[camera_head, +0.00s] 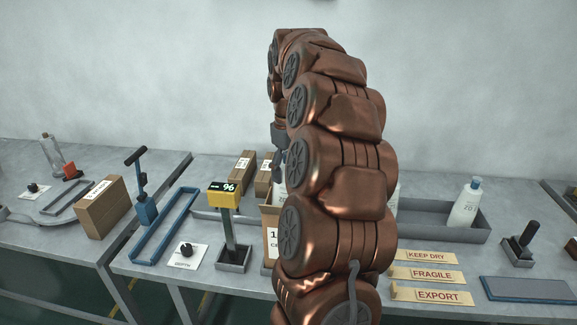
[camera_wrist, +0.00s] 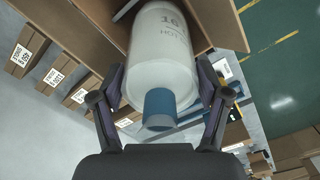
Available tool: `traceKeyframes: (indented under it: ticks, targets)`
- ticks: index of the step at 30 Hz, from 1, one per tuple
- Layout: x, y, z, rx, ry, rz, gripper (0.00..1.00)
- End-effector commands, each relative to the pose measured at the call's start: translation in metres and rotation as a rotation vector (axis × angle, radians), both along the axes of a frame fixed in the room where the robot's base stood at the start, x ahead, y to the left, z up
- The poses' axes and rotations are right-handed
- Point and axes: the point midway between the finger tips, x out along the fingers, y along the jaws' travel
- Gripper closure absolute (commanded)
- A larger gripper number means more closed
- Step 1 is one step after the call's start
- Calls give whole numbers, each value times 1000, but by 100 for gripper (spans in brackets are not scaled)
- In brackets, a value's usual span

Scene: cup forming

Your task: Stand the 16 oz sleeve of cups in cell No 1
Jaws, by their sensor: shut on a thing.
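The 16 oz sleeve (camera_wrist: 163,50) is a white cylinder marked 16 and HOT, with a blue end (camera_wrist: 159,107) towards the wrist camera. My gripper (camera_wrist: 160,82) is shut on it, one finger on each side. Brown cardboard walls (camera_wrist: 228,22) lie around the sleeve's far end; how deep it is between them I cannot tell. In the head view, a carton (camera_head: 270,232) with a label starting with 1 stands behind my arm, mostly hidden. A sliver of white (camera_head: 280,186) shows above it, below my gripper (camera_head: 279,158). The sleeve's base is hidden.
A yellow percent display (camera_head: 224,194) on a post stands left of the carton. Brown boxes (camera_head: 243,165) stand behind. A grey tray (camera_head: 425,207) with a white bottle (camera_head: 466,204) is at the right. KEEP DRY, FRAGILE and EXPORT signs (camera_head: 431,275) lie in front.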

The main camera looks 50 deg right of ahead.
Motion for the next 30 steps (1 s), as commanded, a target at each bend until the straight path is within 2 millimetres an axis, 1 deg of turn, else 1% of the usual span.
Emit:
traceKeyframes:
  ticks: [1, 30]
  targets:
    - [0, 0, -5, 0, 1, 0, 79]
    - [0, 0, -67, 0, 2, -1, 79]
